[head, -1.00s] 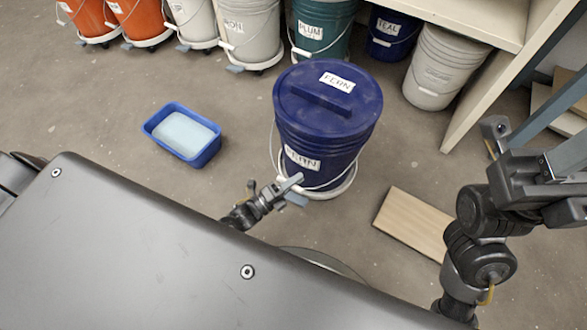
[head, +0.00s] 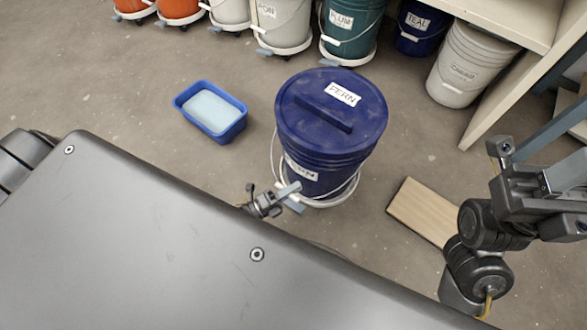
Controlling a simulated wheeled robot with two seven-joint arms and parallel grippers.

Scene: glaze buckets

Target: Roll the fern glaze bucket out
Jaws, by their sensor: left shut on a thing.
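The fern bucket (head: 325,150) is dark blue, with a blue lid (head: 318,92) carrying a white FERN label (head: 345,95). It stands upright on a white round dolly (head: 335,202), in the open floor in front of me. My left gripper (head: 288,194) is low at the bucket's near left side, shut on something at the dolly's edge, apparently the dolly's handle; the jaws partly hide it. The wire bail hangs down beside it. My right arm is at the right edge; its gripper (head: 503,148) is raised over the floor, and its jaw opening is not clear.
Behind stands a row of buckets, including plum (head: 345,35), teal (head: 425,25) and a grey one (head: 468,70) by the shelf unit (head: 505,25). A blue tub (head: 212,112) lies on the floor to the left. A wooden board (head: 425,212) lies close at the right.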

